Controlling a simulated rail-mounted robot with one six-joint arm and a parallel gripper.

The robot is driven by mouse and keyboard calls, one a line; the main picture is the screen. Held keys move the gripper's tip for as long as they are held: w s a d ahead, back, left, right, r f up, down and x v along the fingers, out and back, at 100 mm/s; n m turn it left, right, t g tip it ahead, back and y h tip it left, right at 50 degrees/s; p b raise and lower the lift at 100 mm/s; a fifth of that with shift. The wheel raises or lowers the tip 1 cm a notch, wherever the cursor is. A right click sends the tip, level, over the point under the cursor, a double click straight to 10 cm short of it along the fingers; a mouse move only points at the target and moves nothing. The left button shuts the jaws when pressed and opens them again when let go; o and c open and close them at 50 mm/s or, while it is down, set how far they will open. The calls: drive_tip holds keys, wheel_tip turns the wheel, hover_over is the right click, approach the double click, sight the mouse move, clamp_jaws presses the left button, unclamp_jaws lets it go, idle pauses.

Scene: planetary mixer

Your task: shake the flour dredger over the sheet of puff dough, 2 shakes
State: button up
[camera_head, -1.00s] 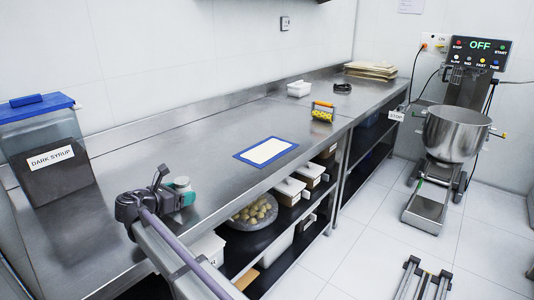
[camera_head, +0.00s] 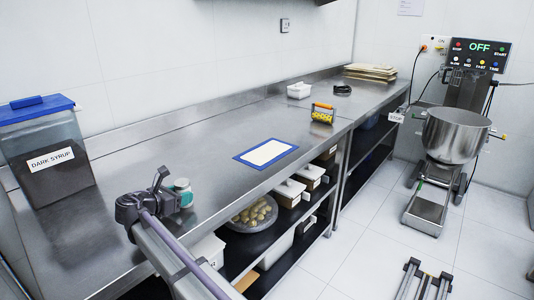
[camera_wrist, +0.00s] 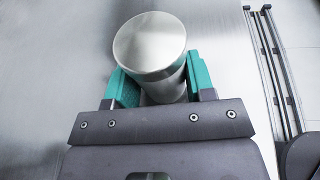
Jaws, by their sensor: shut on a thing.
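The flour dredger (camera_wrist: 150,44) is a pale metal cylinder with a rounded top. It stands between the teal fingers of my gripper (camera_wrist: 158,78), which is shut on it. In the head view the dredger (camera_head: 181,184) shows as a small pale top beside my gripper (camera_head: 184,196), at the near left part of the steel bench. The gap between its base and the bench is hidden. The sheet of puff dough (camera_head: 267,152) is a flat cream rectangle on a blue-edged mat (camera_head: 240,157), farther right along the bench, apart from my gripper.
A dark syrup tub (camera_head: 48,150) with a blue lid stands at the left. A yellow roller tool (camera_head: 322,113), a white container (camera_head: 299,90) and a dark ring (camera_head: 342,89) lie beyond the dough. The bench (camera_head: 205,160) between dredger and dough is clear. A mixer bowl (camera_head: 455,135) stands at right.

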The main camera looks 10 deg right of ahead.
sight(178, 184)
clamp_jaws()
drive_tip(key=shift+r+p, duration=1)
drive_tip(key=shift+r, duration=0.05)
drive_tip(key=shift+r+p, duration=1.2)
drive_tip(key=shift+p, duration=0.05)
drive_tip(key=shift+r+p, duration=1.25)
